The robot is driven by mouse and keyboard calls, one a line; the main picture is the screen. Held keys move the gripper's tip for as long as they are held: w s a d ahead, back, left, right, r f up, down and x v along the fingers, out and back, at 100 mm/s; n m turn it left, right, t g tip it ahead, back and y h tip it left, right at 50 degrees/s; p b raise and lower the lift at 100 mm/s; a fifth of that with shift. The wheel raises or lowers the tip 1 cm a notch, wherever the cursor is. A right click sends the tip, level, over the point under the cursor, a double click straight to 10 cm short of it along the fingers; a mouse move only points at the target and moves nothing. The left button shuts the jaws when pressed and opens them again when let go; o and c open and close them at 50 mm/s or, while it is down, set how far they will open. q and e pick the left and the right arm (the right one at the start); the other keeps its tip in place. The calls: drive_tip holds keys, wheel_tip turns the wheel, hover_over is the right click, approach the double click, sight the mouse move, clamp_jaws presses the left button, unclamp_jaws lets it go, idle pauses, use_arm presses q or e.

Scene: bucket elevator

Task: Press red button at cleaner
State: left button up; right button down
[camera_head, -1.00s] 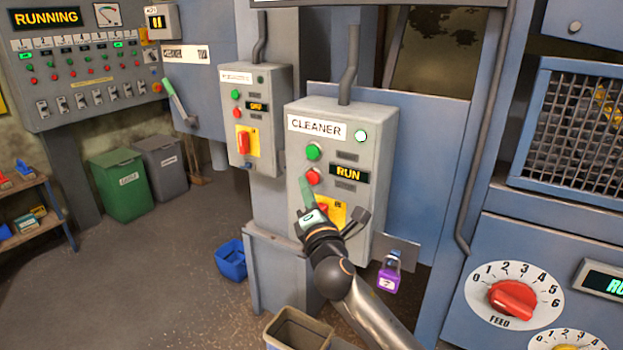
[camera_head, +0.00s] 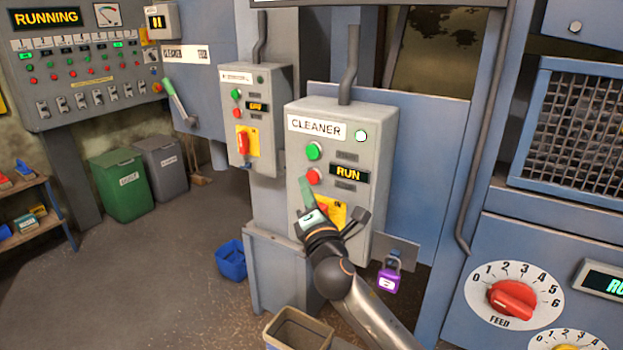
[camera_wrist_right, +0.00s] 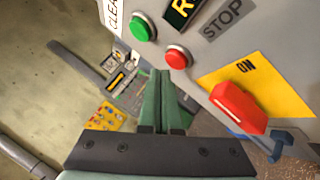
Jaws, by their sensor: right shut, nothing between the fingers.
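The grey cleaner box (camera_head: 375,150) carries a CLEANER label, a lit white lamp and a display reading RUN. Its red button (camera_head: 313,176) sits below the green button (camera_head: 314,151). My right gripper (camera_head: 305,184) is shut and empty, its green fingers just below the red button in the head view. In the right wrist view the red button (camera_wrist_right: 177,58) stands just beyond and right of the fingertips (camera_wrist_right: 160,76); I see a small gap there. Contact is not evident. My left gripper is not in view.
A red switch handle (camera_wrist_right: 238,107) on a yellow plate juts out beside the fingers. A purple padlock (camera_head: 388,278) hangs below the box. A second control box (camera_head: 270,110) stands to the left. A beige bin (camera_head: 300,330) and blue bin (camera_head: 231,261) are on the floor.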

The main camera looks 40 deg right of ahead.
drive_tip(key=shift+d, duration=0.1)
drive_tip(key=shift+w+d, duration=0.15)
drive_tip(key=shift+d, duration=0.2)
drive_tip(key=shift+w+d, duration=0.2)
drive_tip(key=shift+d, duration=0.3)
idle(1.0)
drive_tip(key=shift+a, duration=0.1)
drive_tip(key=shift+s+a+p, duration=0.35)
drive_tip(key=shift+a+p, duration=0.05)
drive_tip(key=shift+a, duration=0.35)
drive_tip(key=a, duration=0.1)
drive_tip(key=s+a, duration=0.1)
drive_tip(key=a, duration=0.1)
drive_tip(key=s+a, duration=0.1)
drive_tip(key=shift+a, duration=0.35)
idle(0.6)
